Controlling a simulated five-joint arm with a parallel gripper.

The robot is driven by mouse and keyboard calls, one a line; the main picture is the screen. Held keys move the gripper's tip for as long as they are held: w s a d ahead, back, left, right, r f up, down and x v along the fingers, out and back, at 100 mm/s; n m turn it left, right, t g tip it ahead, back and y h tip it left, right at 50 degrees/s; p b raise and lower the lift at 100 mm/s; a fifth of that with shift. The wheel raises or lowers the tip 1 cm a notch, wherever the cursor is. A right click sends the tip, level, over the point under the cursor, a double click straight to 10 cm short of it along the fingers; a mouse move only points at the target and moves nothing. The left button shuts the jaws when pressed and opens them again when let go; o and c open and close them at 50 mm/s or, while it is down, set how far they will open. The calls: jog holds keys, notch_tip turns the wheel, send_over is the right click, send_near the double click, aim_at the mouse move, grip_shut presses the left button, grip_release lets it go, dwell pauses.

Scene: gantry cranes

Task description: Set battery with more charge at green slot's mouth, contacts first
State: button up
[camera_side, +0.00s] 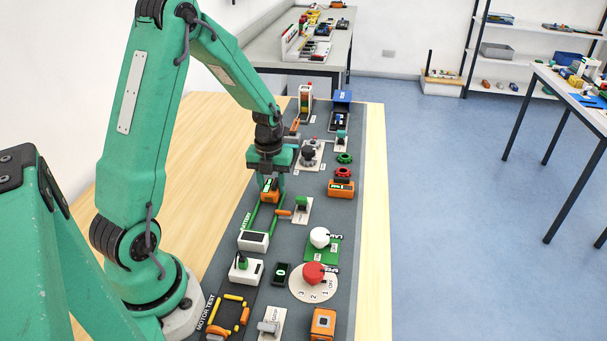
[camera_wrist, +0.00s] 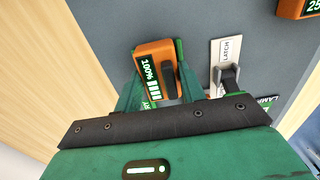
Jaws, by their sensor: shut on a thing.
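An orange battery (camera_side: 269,191) with a dark raised grip is held between the fingers of my gripper (camera_side: 271,181). In the wrist view the battery (camera_wrist: 154,70) reads 100% with several lit bars, and my gripper's fingers (camera_wrist: 158,90) flank it. The battery is at the far end of the green slot's rails (camera_side: 256,215); I cannot tell whether it touches them. Its contacts are not clearly visible. A second orange battery (camera_side: 341,188) lies to the right; in the wrist view only its corner (camera_wrist: 298,8) shows, with the cut-off digits 25.
A white box (camera_side: 253,241) is at the rails' near end. Bare wood (camera_side: 200,170) lies left of the mat.

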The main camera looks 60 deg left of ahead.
jog(key=shift+f, duration=0.6)
dwell(1.0)
jog(key=o, duration=1)
jog(key=shift+r, duration=3.5)
